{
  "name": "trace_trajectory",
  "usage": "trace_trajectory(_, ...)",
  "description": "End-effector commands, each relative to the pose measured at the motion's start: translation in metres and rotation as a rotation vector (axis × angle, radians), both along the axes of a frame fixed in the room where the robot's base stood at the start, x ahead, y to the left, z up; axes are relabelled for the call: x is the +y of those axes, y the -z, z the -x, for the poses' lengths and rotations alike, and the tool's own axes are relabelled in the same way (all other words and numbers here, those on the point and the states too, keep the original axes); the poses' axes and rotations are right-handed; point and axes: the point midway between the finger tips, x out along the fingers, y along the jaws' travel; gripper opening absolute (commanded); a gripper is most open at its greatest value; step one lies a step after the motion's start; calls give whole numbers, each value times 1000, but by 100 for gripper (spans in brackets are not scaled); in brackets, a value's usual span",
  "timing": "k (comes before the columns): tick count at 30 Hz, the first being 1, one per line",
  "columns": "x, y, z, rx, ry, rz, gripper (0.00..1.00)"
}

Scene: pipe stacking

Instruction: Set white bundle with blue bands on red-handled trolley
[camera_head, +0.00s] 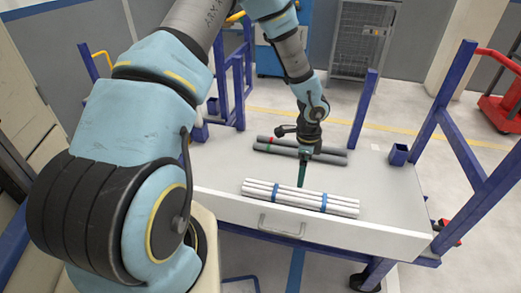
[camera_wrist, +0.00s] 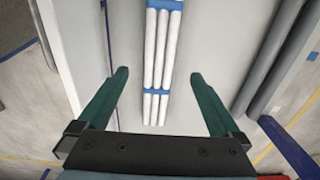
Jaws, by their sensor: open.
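The white bundle with blue bands (camera_head: 300,197) lies on the grey-white top of a table with a drawer-like front, near its front edge. In the wrist view the bundle (camera_wrist: 158,60) runs away from me between the two green fingers. My gripper (camera_head: 303,172) is above and just behind the bundle in the head view. In the wrist view my gripper (camera_wrist: 160,75) is open, with a finger on either side and nothing held. A red trolley (camera_head: 502,104) with a red handle stands on the floor at the far right, partly cut off by the frame edge.
A dark grey pipe bundle (camera_head: 300,150) with a red band lies farther back on the table (camera_head: 225,172). Blue posts and rails (camera_head: 465,150) rise at the table's sides. A small blue box (camera_head: 398,154) sits at the right. A wire cage (camera_head: 360,40) stands behind.

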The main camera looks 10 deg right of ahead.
Motion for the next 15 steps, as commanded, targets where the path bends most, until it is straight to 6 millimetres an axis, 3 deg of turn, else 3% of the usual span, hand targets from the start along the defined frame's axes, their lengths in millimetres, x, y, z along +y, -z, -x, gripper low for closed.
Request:
trace_trajectory(4, 11, -9, -5, -6, -43, -9, 100)
trace_trajectory(7, 40, -32, -18, -23, -175, -29, 100)
trace_trajectory(11, 104, -81, -33, -56, -482, -56, 100)
trace_trajectory(15, 175, -135, -32, -87, -876, -55, 100)
